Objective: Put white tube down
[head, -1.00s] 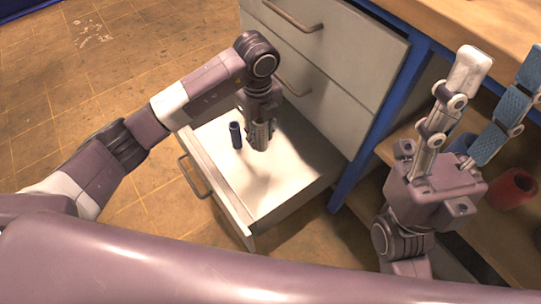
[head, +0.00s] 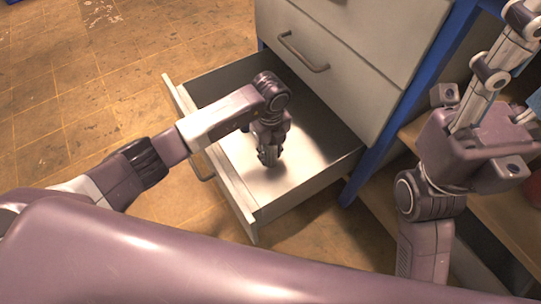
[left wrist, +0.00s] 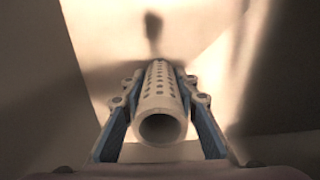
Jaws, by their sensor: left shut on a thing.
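The white tube (left wrist: 162,105) is a pale cylinder with rows of small holes. In the left wrist view it lies between both fingers, its open round end facing the camera. My left gripper (head: 268,156) is shut on it and points down inside the open drawer (head: 238,190). In the head view the gripper and arm mostly hide the tube. I cannot tell whether its far end touches the drawer floor. My right gripper (head: 517,75) is at the right edge, its fingers apart and tips partly cut off. It holds nothing visible.
A dark upright shape (left wrist: 152,27) shows beyond the tube in the left wrist view. The drawer's front panel and side walls surround my left gripper. The closed drawer above (head: 345,45) and the blue frame (head: 395,125) stand close by. The drawer floor right of the gripper is bare.

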